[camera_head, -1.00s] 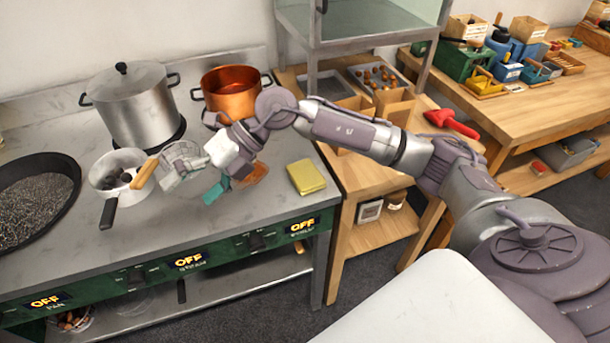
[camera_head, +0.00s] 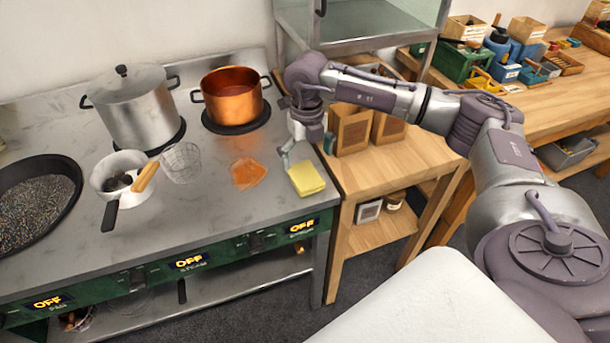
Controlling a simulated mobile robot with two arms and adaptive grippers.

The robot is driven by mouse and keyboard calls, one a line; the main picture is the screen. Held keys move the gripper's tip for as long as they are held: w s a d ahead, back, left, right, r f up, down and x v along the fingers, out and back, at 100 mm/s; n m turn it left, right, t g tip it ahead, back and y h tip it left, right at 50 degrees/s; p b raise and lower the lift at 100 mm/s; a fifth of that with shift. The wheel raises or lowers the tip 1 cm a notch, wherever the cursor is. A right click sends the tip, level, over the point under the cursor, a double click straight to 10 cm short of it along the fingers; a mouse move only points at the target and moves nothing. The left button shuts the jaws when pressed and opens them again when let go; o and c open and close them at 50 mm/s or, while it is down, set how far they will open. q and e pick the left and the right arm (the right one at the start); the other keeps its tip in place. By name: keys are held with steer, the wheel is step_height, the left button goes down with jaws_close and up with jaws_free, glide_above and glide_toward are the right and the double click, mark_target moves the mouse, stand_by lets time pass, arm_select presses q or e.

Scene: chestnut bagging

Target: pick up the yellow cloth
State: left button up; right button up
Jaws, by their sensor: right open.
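The yellow cloth (camera_head: 306,178) lies flat, a folded square on the right end of the grey stove counter, near its front right corner. My right gripper (camera_head: 303,156) points down just behind and above the cloth. It is open, with one finger showing on its left side and another on its right. Nothing shows between the fingers. Whether a fingertip touches the cloth I cannot tell. My left gripper is not in view.
An orange cloth (camera_head: 248,173) lies left of the yellow one. A copper pot (camera_head: 232,97), a steel pot (camera_head: 136,110), a wire basket (camera_head: 182,163) and a white saucepan (camera_head: 122,172) stand on the counter (camera_head: 215,215). Wooden boxes (camera_head: 350,130) stand on the bench to the right.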

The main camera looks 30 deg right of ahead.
mark_target(305, 175)
steer(key=f, duration=0.1)
steer(key=f+p, duration=0.1)
steer(key=f, duration=0.2)
steer(key=shift+w+a+f+p, duration=0.1)
steer(key=shift+a+f+p, duration=0.2)
steer(key=shift+f, duration=0.1)
steer(key=shift+d+f, duration=0.1)
steer(key=shift+f, duration=0.35)
steer(key=c, duration=1.1)
steer(key=shift+r, duration=0.15)
